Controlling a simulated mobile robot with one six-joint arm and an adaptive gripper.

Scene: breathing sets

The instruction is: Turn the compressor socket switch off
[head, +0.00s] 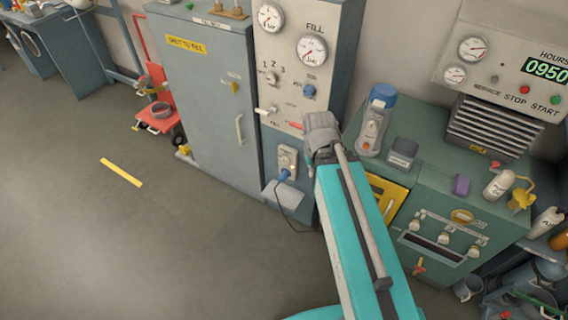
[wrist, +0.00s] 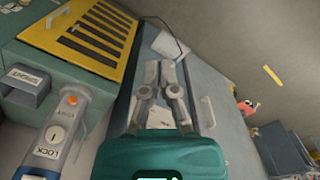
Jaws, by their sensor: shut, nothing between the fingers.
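A wall socket (head: 287,158) with a blue plug (head: 285,174) and a dark cable sits low on the fill panel in the head view. Its switch is too small for me to read its position. My gripper (wrist: 160,66) is shut and empty in the wrist view, in front of a grey-green surface. In the head view the grey end of my arm is just right of the socket and above it, and its fingertips are hidden. I cannot make out the socket in the wrist view.
A grey-green cabinet (head: 205,95) stands left of the fill panel (head: 290,60). At right, a green machine (head: 445,215) carries a blue-capped canister (head: 375,120) and small items. A yellow grille (wrist: 95,40) is left of my gripper in the wrist view. Open floor (head: 120,240) lies at left.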

